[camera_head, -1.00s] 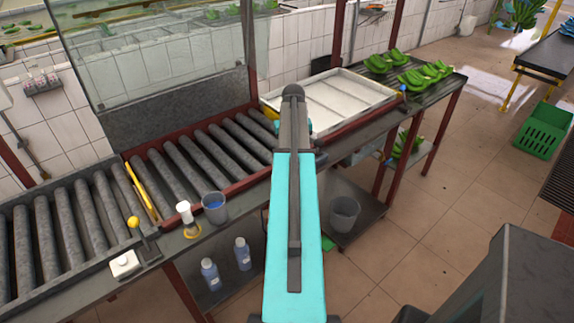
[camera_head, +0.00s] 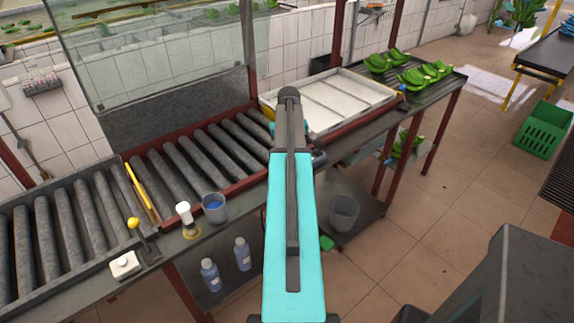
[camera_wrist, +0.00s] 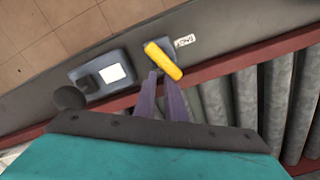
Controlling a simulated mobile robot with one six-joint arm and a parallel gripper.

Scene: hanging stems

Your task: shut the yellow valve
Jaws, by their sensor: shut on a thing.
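The yellow valve (camera_wrist: 165,62) shows in the wrist view as a bright yellow bar handle on a grey mount, just beyond my fingertips. My gripper (camera_wrist: 160,78) has its two purple fingers close together at the handle's lower left side, shut on it. The fingertips partly cover the joint under the handle, so the exact grip is hard to see.
Beside the valve are a grey box with a white plate (camera_wrist: 112,73) and a small label (camera_wrist: 185,41). Rollers (camera_wrist: 245,98) lie to the right.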

